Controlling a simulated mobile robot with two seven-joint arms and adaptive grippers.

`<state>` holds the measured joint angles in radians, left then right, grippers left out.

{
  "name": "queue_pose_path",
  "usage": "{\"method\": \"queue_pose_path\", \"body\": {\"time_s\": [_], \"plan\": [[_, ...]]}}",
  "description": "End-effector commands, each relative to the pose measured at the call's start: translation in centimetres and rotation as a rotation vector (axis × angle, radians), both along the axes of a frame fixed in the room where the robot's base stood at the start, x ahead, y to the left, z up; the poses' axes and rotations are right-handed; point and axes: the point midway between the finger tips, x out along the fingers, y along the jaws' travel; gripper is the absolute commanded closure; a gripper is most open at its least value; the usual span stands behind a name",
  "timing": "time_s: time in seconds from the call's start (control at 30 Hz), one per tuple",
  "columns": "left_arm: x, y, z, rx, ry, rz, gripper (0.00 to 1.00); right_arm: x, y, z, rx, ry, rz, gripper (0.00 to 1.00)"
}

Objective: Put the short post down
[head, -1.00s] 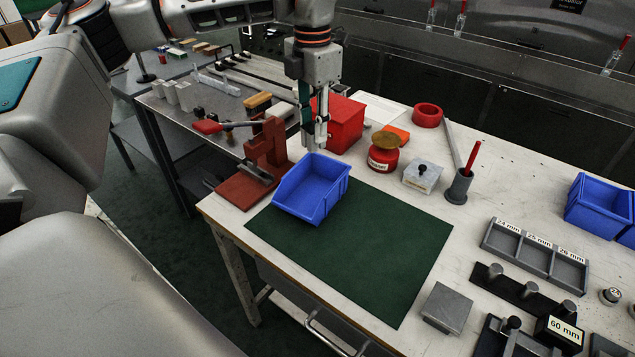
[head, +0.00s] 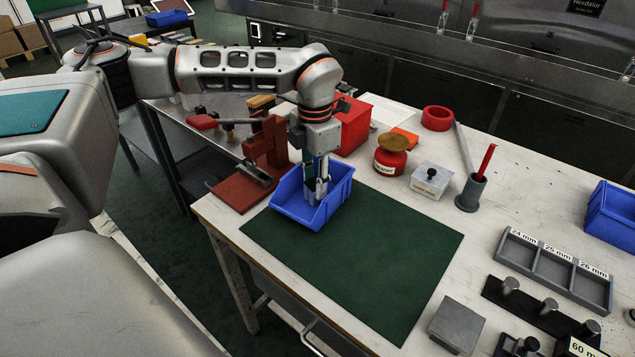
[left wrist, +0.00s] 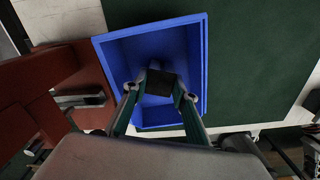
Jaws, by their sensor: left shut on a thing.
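My left gripper (head: 316,194) points down into the blue bin (head: 335,213), its fingertips inside the bin's walls. It is shut on a short dark post, seen end-on between the fingertips in the left wrist view (left wrist: 160,83). In the head view the fingers and the bin's front wall hide the post. I cannot tell whether the post touches the bin floor. The bin also shows in the left wrist view (left wrist: 205,60), around the fingertips. My right gripper is not in view.
A red press-like stand (head: 262,160) is close left of the bin. A red box (head: 354,125) stands behind it. The green mat (head: 370,255) is bare in front. A three-part grey tray (head: 553,268) and a dark rack with posts (head: 530,303) lie to the right.

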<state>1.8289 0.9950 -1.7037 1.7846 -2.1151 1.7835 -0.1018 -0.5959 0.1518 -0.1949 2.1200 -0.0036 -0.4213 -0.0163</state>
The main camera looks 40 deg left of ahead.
Motion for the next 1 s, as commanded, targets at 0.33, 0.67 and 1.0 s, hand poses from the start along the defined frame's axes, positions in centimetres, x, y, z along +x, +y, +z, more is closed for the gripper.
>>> {"method": "queue_pose_path", "body": {"time_s": [0.33,0.67,1.0], "plan": [[0.0,0.0,-0.1,0.0,-0.003,0.001,0.99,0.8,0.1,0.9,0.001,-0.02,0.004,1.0],[0.0,0.0,-0.3,0.0,-0.002,0.001,0.56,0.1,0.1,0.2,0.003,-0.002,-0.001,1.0],[0.2,0.0,2.0,0.0,-0.009,0.002,0.56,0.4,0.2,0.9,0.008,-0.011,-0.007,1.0]]}}
